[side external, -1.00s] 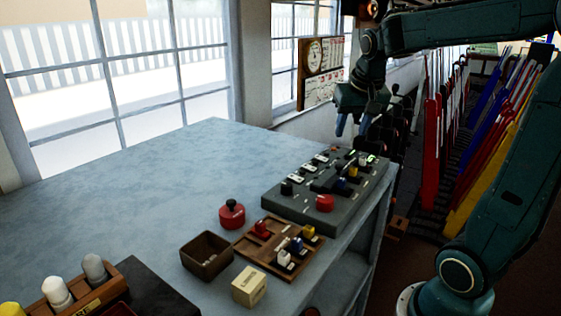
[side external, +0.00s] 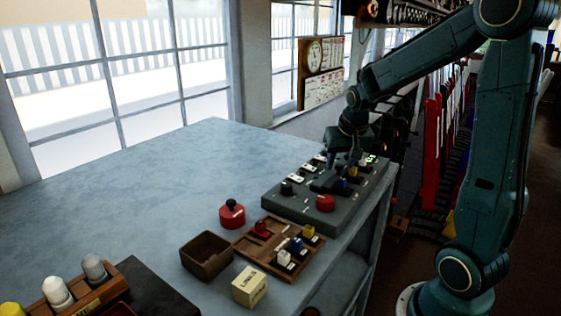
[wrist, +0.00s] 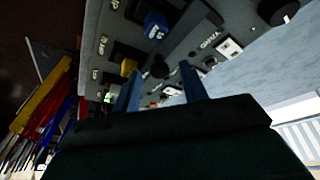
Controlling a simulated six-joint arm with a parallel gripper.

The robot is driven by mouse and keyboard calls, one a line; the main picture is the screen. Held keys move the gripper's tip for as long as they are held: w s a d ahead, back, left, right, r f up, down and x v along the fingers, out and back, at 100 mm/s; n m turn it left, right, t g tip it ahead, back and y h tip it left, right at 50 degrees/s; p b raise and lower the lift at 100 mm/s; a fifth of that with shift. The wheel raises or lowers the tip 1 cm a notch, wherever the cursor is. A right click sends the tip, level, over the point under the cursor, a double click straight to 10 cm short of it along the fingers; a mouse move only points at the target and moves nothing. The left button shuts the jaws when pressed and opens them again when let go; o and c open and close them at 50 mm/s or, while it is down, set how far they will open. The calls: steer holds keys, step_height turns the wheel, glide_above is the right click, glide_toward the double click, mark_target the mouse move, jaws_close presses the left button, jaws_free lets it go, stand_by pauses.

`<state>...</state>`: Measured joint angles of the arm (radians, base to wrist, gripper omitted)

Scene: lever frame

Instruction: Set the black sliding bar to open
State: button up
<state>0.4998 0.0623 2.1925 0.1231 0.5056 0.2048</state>
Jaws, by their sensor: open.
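The grey control panel (side external: 300,213) lies on the right part of the bench. In the wrist view a small black knob (wrist: 160,67) stands on the panel just beyond my fingertips, roughly between them; I cannot tell whether it belongs to the black sliding bar. The bar's position and its open mark are not readable. My gripper (side external: 343,160) points down over the far part of the panel, close above it. In the wrist view its two blue fingers (wrist: 158,80) are apart with nothing visibly held. My gripper hides part of the panel in the side view.
A blue block (wrist: 155,25) and a yellow block (wrist: 128,67) sit in dark slots close to my fingers. A red button (side external: 325,203) and a black round knob (side external: 287,188) are on the panel's near part. The bench's left (side external: 130,190) is clear.

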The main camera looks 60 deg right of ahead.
steer(key=shift+f, duration=0.1)
steer(key=shift+c, duration=0.2)
jaws_close()
steer(key=shift+w, duration=1.75)
steer(key=shift+o, duration=0.2)
jaws_free()
steer(key=v, duration=1.4)
